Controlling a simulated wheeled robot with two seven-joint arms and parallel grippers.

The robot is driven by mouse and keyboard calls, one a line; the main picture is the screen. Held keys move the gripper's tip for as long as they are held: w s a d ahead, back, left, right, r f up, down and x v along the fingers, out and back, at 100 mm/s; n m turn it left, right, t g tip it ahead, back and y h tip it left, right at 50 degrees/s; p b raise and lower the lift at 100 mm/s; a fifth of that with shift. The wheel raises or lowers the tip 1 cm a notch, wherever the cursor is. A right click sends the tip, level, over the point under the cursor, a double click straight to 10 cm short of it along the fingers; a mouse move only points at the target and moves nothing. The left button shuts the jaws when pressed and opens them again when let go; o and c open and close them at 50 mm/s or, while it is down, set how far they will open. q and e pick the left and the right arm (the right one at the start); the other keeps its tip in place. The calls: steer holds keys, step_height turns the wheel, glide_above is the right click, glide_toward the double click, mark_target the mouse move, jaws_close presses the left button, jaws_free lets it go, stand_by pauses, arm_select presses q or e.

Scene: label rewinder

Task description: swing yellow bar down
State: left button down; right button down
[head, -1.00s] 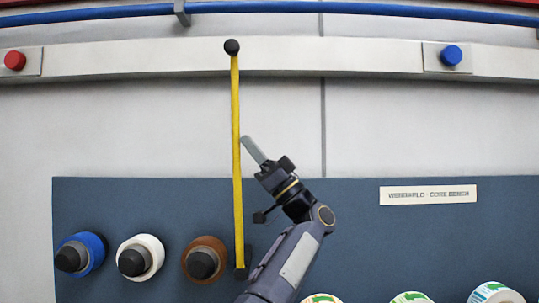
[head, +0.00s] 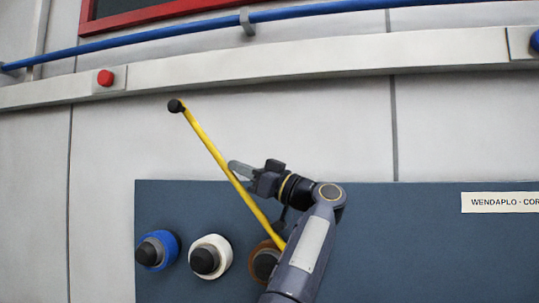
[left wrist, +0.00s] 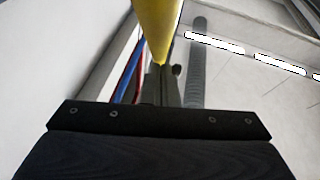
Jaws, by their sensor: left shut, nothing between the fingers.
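The yellow bar (head: 209,145) with a black ball end (head: 175,106) leans to the upper left in the head view. Its lower end goes behind my left arm, near the brown-rimmed roll, so its pivot is hidden. My left gripper (head: 234,167) is shut and empty, its grey fingers at the right side of the bar, around mid-length. They look to be against it, but contact is not clear. The left wrist view shows the yellow bar (left wrist: 158,28) just past the fingertips (left wrist: 163,80). My right gripper is not in view.
A blue roll (head: 170,244), a white roll (head: 225,248) and a brown roll (head: 262,246) with dark knobs sit on the blue-grey panel (head: 160,200). A red button (head: 105,78) is on the pale rail (head: 300,68) above. The wall left of the bar is clear.

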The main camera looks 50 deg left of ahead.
arm_select(q)
steer(key=s+a+f+t+h, duration=0.3)
steer(key=s+a+f+h, duration=0.1)
steer(key=f, duration=0.6)
steer(key=s+a+f+n+t+h+b, duration=0.1)
steer(key=s+a+f+h, duration=0.3)
steer(key=f, duration=0.7)
steer(key=shift+s+a+f+t+h, duration=0.15)
steer(key=shift+a+f+t+h, duration=0.2)
steer(key=shift+a+t, duration=0.55)
steer(key=p+v, duration=0.1)
steer(key=v, duration=0.7)
steer(key=shift+s+r+p, duration=0.2)
steer(key=shift+r+p, duration=0.15)
steer(key=shift+r, duration=0.05)
